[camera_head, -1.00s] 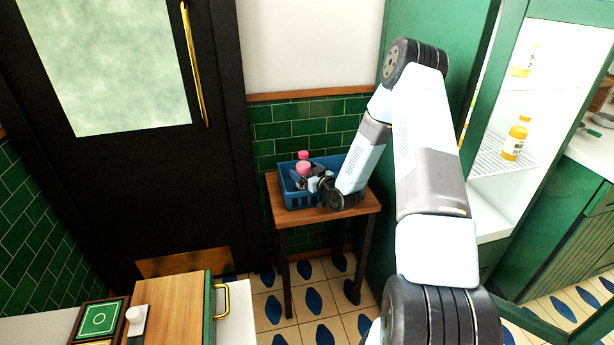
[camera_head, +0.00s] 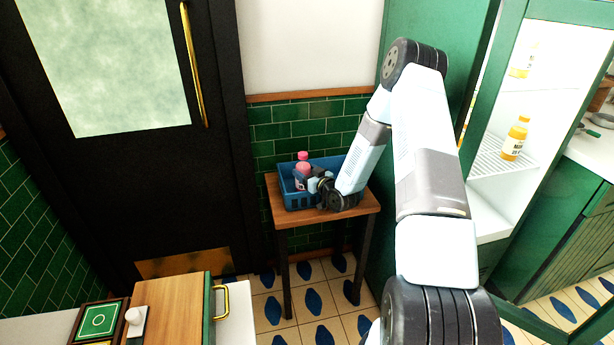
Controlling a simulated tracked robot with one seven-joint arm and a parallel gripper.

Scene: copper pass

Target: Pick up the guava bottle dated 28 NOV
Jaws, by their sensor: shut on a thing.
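Pink bottles with pink caps stand in a blue crate (camera_head: 300,202) on a small wooden table. The nearer pink bottle (camera_head: 302,178) is at my gripper (camera_head: 312,180), which is shut on it. Another pink cap (camera_head: 303,155) shows just behind it. The bottles' labels and dates are too small to read. My gripper reaches into the crate from the right, and its wrist hides part of the crate's right side.
The wooden table (camera_head: 356,206) stands against the green tiled wall. A dark door (camera_head: 110,190) is at the left. An open fridge at the right holds yellow-orange bottles (camera_head: 516,138). A counter with a wooden board (camera_head: 172,305) is at the front left.

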